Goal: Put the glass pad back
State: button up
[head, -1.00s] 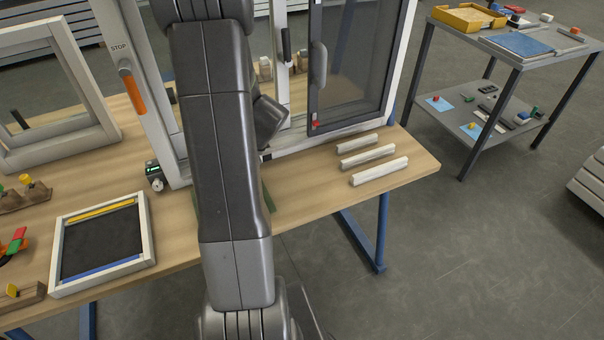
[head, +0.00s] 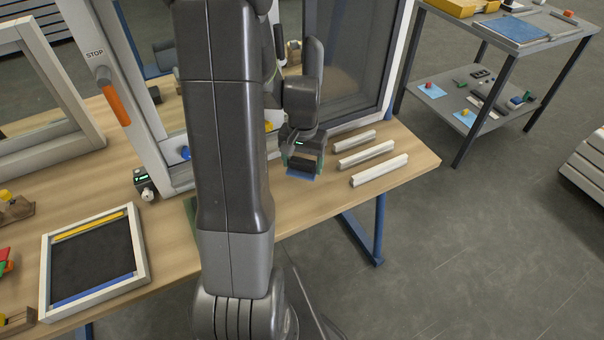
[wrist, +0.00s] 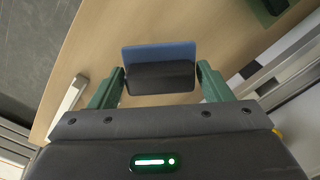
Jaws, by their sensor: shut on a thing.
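My gripper (head: 303,163) hangs just in front of the window frame, above the workbench, left of the white strips. Its green fingers, also in the wrist view (wrist: 161,80), are shut on a flat pad with a blue face and a black part (wrist: 160,56). The pad's blue edge shows below the fingers in the head view (head: 300,177). The wrist view shows bare wood beyond the pad; I cannot tell the gap to the bench.
Three white strips (head: 366,154) lie at the bench's right end. A white-rimmed tray (head: 140,240) with a dark floor sits at the left. The upright window frame (head: 120,120) stands behind my arm. A small device (head: 143,183) stands at its foot. A grey trolley (head: 478,95) stands right.

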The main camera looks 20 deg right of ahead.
aim_at(303, 173)
jog(key=shift+f, duration=2.45)
jog(key=o, duration=0.9)
jog(key=shift+r, duration=0.1)
notch_tip(303, 173, up, 12)
jog(key=shift+f, duration=0.1)
jog(key=shift+f, duration=0.1)
notch_tip(303, 173, down, 12)
jog(key=shift+r, duration=1.05)
